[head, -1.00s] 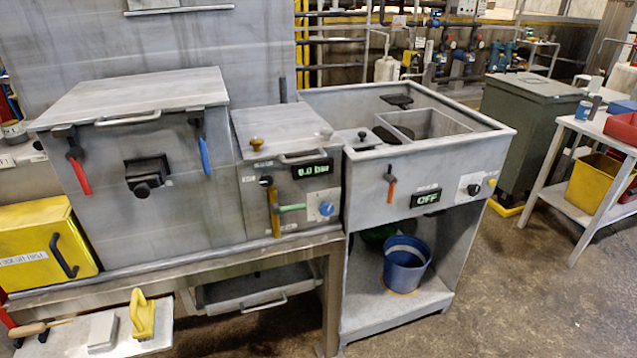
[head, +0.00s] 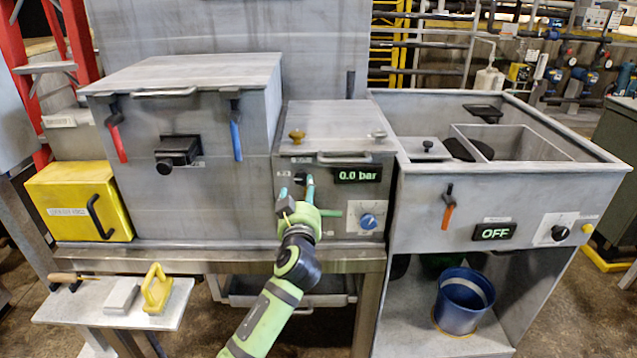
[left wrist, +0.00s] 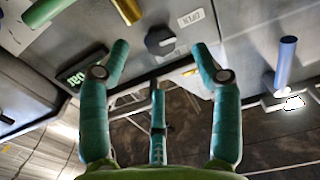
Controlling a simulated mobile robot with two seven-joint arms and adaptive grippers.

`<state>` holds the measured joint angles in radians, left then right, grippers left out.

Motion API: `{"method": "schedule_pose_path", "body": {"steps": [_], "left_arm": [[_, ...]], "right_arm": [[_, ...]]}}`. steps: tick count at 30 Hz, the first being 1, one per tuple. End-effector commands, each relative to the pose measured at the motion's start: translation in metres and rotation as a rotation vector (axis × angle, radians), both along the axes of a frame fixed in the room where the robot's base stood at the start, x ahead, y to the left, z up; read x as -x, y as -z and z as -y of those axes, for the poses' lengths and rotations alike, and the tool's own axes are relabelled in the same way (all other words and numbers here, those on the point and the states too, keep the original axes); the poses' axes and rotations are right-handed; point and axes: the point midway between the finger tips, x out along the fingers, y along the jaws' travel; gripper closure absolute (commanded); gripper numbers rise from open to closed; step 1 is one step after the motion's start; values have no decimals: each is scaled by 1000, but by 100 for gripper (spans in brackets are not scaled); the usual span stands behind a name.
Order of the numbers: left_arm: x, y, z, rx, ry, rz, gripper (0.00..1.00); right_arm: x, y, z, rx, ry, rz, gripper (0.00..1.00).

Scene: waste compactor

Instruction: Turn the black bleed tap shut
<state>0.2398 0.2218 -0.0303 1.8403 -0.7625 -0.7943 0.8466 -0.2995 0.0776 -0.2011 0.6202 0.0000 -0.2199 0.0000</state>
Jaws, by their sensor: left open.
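The black bleed tap (head: 300,178) sits on the front of the small grey metal box, left of the 0.0 bar display (head: 358,175). In the left wrist view, the tap (left wrist: 160,41) is a dark knob beside a small plate that seems to read OPEN (left wrist: 190,18). My left gripper (head: 297,190) is in front of the box at the tap, partly covering it. In the left wrist view, its green fingers (left wrist: 162,47) are open, one to each side of the tap, with no visible grip on it. My right gripper is not in view.
A green lever (head: 328,212) and a blue knob (head: 369,221) are close right of my gripper. The larger hopper (head: 200,200) has red and blue handles (head: 236,140) to the left. A sink unit (head: 430,200) stands right, with a blue bucket (head: 462,305) below.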

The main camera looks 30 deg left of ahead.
Motion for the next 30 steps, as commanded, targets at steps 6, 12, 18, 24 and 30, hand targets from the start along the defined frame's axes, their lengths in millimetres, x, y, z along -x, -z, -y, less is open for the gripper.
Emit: {"method": "schedule_pose_path", "body": {"steps": [6,12,18,24,30], "left_arm": [[-28,-2,-18,-2,0,-2,36],[-43,-1,-26,-2,2,-2,36],[-47,1,-28,-1,3,-3,36],[-46,1,-28,-1,3,-3,56],[-46,1,-27,0,3,-4,92]], "right_arm": [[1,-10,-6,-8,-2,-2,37],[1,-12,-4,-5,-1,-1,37],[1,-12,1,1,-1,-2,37],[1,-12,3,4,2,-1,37],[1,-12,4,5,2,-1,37]]}}
